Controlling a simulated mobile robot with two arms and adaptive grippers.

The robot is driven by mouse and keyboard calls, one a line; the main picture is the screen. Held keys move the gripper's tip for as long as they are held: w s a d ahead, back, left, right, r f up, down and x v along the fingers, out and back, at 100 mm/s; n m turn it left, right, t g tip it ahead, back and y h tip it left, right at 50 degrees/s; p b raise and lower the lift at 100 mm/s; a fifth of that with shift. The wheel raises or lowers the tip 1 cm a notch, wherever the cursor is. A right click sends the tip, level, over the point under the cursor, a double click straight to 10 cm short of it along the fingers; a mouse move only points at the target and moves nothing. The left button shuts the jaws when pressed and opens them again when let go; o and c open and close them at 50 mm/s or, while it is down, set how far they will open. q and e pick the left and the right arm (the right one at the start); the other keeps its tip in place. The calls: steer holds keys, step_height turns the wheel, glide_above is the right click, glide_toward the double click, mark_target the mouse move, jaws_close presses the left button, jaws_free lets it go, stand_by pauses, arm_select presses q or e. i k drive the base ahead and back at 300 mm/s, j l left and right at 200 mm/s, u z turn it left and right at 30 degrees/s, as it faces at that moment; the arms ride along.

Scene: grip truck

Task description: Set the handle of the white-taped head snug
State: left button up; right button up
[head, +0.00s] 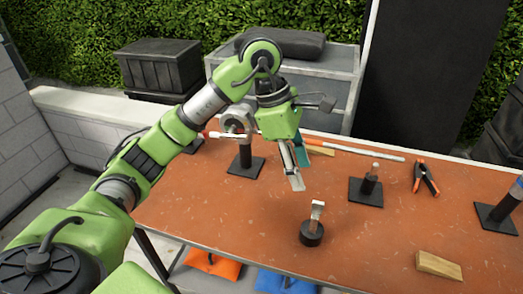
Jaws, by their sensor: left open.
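My left gripper (297,182) hangs over the middle of the table, pointing down, open and empty. Its fingers are above and behind a small grey metal piece on a round black base (311,234), apart from it. A round light-grey head (237,119) stands on a black post with a square base, left of the gripper and partly behind my arm. A rod sticks out to its left. Any white tape on it is too small to make out. A short black post (369,186) with a pale top stands right of the gripper. My right gripper is not in view.
The orange-brown table (220,215) is clear at front left. A blue-banded post (500,211) stands at the right edge. An orange-and-black clamp (425,178), a wooden wedge (438,265) and a white rod (368,153) lie on the table. A grey cabinet (335,75) stands behind.

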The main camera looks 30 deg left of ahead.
mark_target(230, 134)
steer(key=u, duration=1.25)
